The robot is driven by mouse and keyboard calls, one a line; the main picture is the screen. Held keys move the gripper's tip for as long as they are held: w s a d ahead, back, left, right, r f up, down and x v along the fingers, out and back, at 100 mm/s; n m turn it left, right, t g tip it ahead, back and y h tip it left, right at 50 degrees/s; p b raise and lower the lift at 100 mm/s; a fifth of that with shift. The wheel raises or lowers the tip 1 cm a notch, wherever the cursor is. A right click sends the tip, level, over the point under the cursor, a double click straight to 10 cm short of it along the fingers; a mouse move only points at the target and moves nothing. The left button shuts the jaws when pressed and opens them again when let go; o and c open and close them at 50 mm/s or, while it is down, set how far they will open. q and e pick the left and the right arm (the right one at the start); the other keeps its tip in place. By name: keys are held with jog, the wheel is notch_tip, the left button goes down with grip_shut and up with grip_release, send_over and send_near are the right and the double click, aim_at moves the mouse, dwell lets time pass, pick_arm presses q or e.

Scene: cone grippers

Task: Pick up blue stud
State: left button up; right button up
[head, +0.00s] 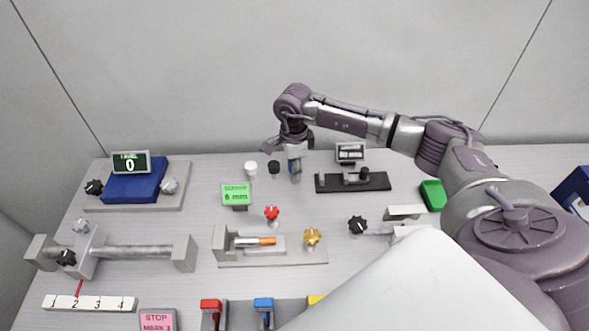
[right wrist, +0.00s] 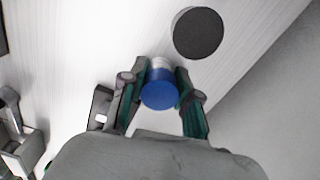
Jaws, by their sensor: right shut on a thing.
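The blue stud (right wrist: 158,95) shows in the right wrist view as a round blue top with a paler, silvery part beyond it. My right gripper (right wrist: 154,80) is shut on it, with one green-lined finger on each side. In the head view my right gripper (head: 294,156) points down at the back of the table, right of a black stud (head: 274,167) and a white stud (head: 251,168). The fingers largely cover the blue stud there, and I cannot tell whether it touches the table. My left gripper is not in view.
The black stud's dark round top (right wrist: 198,32) is close to the held stud. A black stand with a small display (head: 350,153) is just right of my gripper. A green sign (head: 235,194), a red knob (head: 272,212) and a grey fixture (head: 280,262) stand in front.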

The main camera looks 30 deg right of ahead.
grip_shut()
jog(key=shift+r, duration=0.2)
